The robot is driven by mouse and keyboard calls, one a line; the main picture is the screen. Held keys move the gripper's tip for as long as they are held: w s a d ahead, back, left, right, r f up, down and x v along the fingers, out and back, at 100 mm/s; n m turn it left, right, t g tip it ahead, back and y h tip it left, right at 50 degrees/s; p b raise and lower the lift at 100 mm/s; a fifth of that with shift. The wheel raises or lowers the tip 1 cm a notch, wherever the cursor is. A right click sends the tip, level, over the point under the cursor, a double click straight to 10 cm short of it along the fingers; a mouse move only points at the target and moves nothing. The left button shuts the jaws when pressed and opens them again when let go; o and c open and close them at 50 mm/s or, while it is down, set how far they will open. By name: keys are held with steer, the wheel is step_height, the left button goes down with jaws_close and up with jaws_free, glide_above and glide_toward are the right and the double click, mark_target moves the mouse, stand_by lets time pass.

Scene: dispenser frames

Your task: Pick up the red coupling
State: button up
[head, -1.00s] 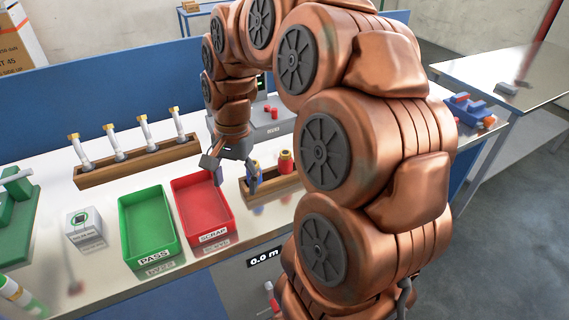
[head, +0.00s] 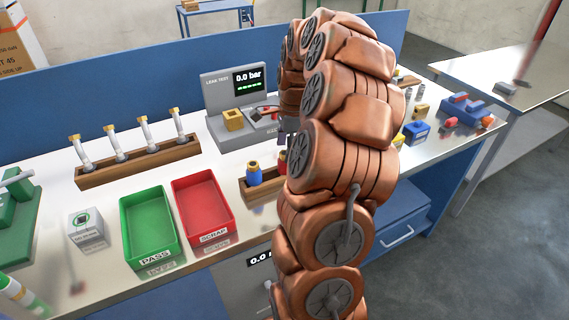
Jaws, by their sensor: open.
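The red coupling (head: 281,162) stands upright in a short wooden rack (head: 255,190), at the right of a blue coupling (head: 254,174) with a yellow top. My arm covers part of the red coupling and the rack's right end. My gripper (head: 291,128) shows only as a grey sliver beside my arm, just above and beyond the red coupling in the picture. It is open. Its fingertips are mostly hidden, and I cannot tell whether they touch the coupling.
A leak tester (head: 232,92) reading 0.0 bar stands behind, with a yellow block on it. A red SCRAP tray (head: 215,236) and a green PASS tray (head: 152,252) are empty at the left. A long wooden rack (head: 140,165) holds several silver tubes.

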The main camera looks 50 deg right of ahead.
mark_target(285, 166)
steer(key=shift+a+f+p, duration=0.2)
steer(key=shift+f+p, duration=0.3)
steer(key=shift+f, duration=0.2)
step_height(285, 166, down, 4)
steer(key=shift+a+p, duration=0.15)
steer(key=shift+p, duration=0.65)
steer(key=shift+c, duration=0.2)
jaws_close()
